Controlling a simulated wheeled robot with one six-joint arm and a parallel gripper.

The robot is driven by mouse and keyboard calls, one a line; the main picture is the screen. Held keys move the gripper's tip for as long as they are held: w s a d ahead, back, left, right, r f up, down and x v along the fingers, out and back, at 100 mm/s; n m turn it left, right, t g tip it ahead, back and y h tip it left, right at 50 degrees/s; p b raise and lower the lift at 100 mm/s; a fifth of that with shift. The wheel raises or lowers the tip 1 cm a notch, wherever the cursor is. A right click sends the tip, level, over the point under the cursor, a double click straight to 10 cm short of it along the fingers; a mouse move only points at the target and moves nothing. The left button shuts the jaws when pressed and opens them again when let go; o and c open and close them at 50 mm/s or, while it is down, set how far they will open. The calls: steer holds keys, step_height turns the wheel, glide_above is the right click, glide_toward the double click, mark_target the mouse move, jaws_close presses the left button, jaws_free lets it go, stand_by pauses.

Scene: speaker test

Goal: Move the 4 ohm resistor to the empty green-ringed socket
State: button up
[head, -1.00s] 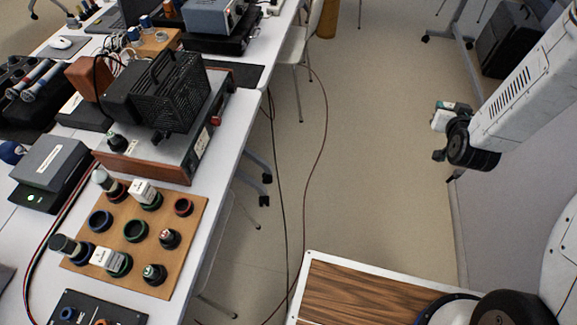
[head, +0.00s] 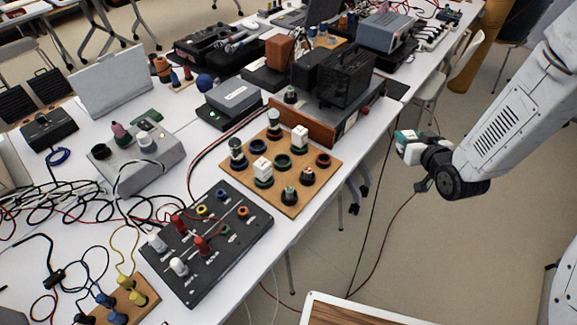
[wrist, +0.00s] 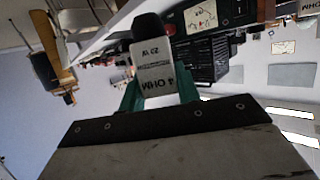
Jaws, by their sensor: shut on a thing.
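My gripper (head: 410,146) is at the right in the head view, up in the air past the table's edge. It is shut on the 4 ohm resistor (wrist: 153,72), a white block with a dark rounded cap; its "4 OHM" label reads upside down in the wrist view, between the green fingers. The wooden socket board (head: 272,194) lies on the table, left of and apart from my gripper. The empty green-ringed socket (head: 283,161) is near the board's middle. Other white blocks (head: 299,138) (head: 262,171) stand in neighbouring sockets.
Empty blue-ringed (head: 255,146) and red-ringed (head: 323,160) sockets flank it. Dark knobs (head: 307,176) and taller cylinders (head: 237,152) also stand on the board. A black panel (head: 232,253) with posts lies in front, and a black-caged amplifier (head: 345,75) stands behind.

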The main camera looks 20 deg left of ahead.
steer(key=s+a+r+n+g+y, duration=0.1)
steer(key=s+a+n+g+y, duration=0.3)
steer(key=a, duration=0.5)
steer(key=s+a+n+g+y, duration=0.35)
steer(key=s+a, duration=0.25)
steer(key=a, duration=0.2)
steer(key=shift+n+h, duration=0.35)
steer(key=shift+n, duration=0.1)
steer(key=shift+w+a+f, duration=0.15)
steer(key=shift+a+f, duration=0.7)
steer(key=shift+a, duration=1.75)
steer(key=shift+w+a+f, duration=0.15)
steer(key=shift+a+f, duration=0.65)
steer(key=shift+a, duration=1.8)
steer(key=shift+w+a+f, duration=0.15)
steer(key=shift+a+f, duration=0.7)
steer(key=shift+a, duration=1.75)
steer(key=shift+f, duration=0.35)
steer(key=o, duration=1)
